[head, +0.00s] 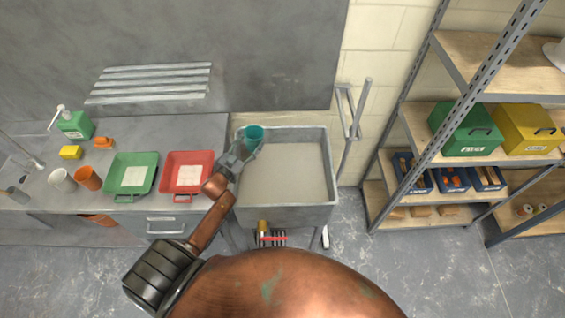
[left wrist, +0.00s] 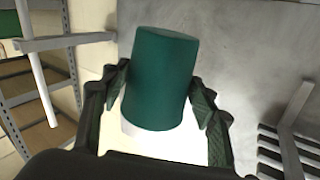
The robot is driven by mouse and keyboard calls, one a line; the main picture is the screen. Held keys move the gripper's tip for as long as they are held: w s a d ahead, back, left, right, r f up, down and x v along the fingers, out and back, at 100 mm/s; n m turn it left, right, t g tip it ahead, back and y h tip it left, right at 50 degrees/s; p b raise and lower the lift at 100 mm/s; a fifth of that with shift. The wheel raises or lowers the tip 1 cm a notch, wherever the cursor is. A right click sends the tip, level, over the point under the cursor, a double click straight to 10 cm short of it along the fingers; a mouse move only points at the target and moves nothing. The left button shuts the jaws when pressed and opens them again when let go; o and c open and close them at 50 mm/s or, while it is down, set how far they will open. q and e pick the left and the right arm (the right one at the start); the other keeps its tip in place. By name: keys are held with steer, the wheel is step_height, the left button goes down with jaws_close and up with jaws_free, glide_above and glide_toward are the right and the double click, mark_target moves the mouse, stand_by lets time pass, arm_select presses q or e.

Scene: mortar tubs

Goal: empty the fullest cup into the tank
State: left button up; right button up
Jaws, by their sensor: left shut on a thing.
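My left gripper (head: 243,150) is shut on a teal cup (head: 254,132). It holds the cup over the back left corner of the tank, a grey tub (head: 284,215) with a pale, flat-looking inside. The left wrist view shows the cup (left wrist: 163,78) between the two fingers (left wrist: 160,95). Its contents and exact tilt cannot be told. A white cup (head: 61,180) and an orange cup (head: 89,178) stand on the left counter. What they hold is too small to tell. My right gripper is not in view.
A green tray (head: 146,159) and a red tray (head: 208,158) lie on the counter left of the tank. A green bottle (head: 76,125), a yellow block (head: 70,152) and a small orange thing (head: 103,142) are behind. Metal shelving (head: 430,150) with bins stands at right.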

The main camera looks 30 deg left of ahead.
mark_target(256, 147)
arm_select(q)
steer(key=shift+d+f+m, duration=0.1)
steer(key=shift+d+m, duration=0.1)
steer(key=shift+m, duration=0.1)
steer(key=shift+w+d+f+m, duration=0.1)
steer(key=shift+d+m, duration=0.05)
steer(key=shift+m, duration=0.15)
steer(key=d+m+b, duration=0.1)
steer(key=d+f+m+g, duration=0.1)
steer(key=shift+w+m+b, duration=0.2)
steer(key=shift+m+b, duration=0.15)
steer(key=shift+m, duration=0.05)
steer(key=shift+w+d+f+m+g+y+b, duration=0.15)
steer(key=shift+d+f+m+y+b, duration=0.15)
steer(key=shift+f+m+b, duration=0.6)
steer(key=shift+d+f+m+g+y+b, duration=0.25)
steer(key=shift+d+f+m+b, duration=0.15)
steer(key=shift+f+m+b, duration=0.55)
steer(key=shift+w+d+f+m+g+y+b, duration=0.1)
steer(key=shift+d+f+m+y+b, duration=0.2)
steer(key=shift+f+m+b, duration=0.65)
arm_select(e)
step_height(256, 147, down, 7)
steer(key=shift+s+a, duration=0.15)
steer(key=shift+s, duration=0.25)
